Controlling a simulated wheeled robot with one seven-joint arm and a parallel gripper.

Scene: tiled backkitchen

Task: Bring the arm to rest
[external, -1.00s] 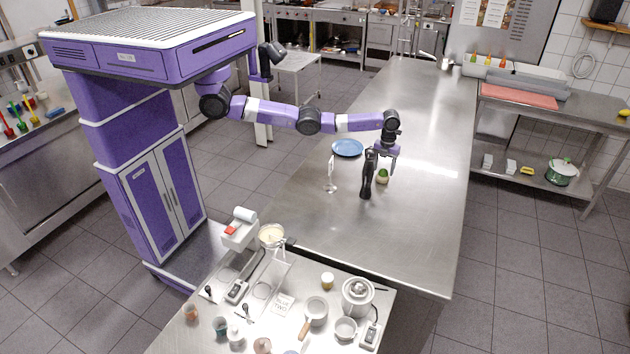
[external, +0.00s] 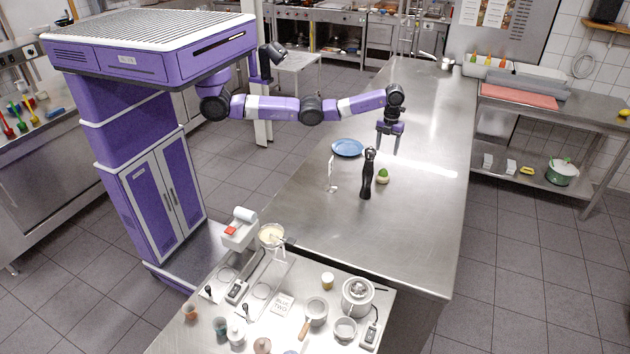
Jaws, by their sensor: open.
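My gripper (external: 388,147) hangs over the long steel table (external: 410,235), fingers pointing down, open and empty. It is above and slightly behind a small green round thing (external: 383,176) on the table, apart from it. A tall black mill-like object (external: 367,175) stands upright just left of the green thing. My purple arm (external: 300,108) stretches from my body on the left, nearly level above the table.
A blue plate (external: 348,148) lies left of the gripper, with a clear glass-like object (external: 332,174) in front of it. A front worktop (external: 230,325) holds scales, pots and small jars. The table's right and far parts are mostly clear.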

